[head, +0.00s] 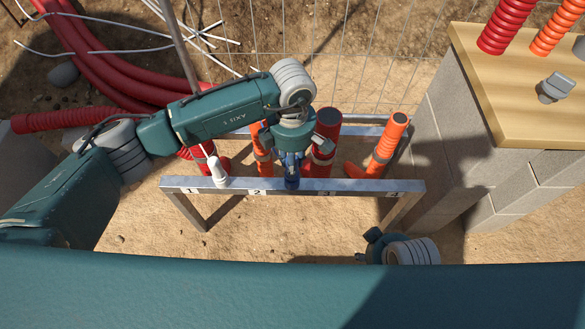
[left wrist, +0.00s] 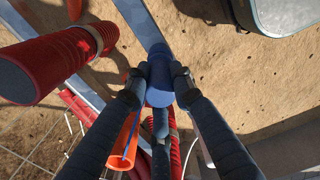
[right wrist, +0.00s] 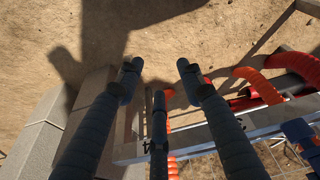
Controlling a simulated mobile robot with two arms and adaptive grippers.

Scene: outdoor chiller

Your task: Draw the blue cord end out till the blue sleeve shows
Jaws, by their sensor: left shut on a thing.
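The blue cord end (left wrist: 160,82), a thick blue cylinder, sits between the two fingers of my left gripper (left wrist: 157,88) in the left wrist view. In the head view the blue cord end (head: 292,182) is at the front rail of the metal rack, with my left gripper (head: 291,155) directly over it. Whether the lower blue part is a separate sleeve cannot be told. My right gripper (right wrist: 158,70) is open and empty over bare ground in the right wrist view. In the head view my right gripper (head: 368,245) is in front of the rack, low and right.
The numbered metal rack (head: 355,186) carries a white cord end (head: 217,172) at its left. Red (head: 327,130) and orange (head: 387,143) pipes stand behind the front rail. A block wall with a wooden top (head: 500,85) stands right. Red hoses and wire mesh lie behind.

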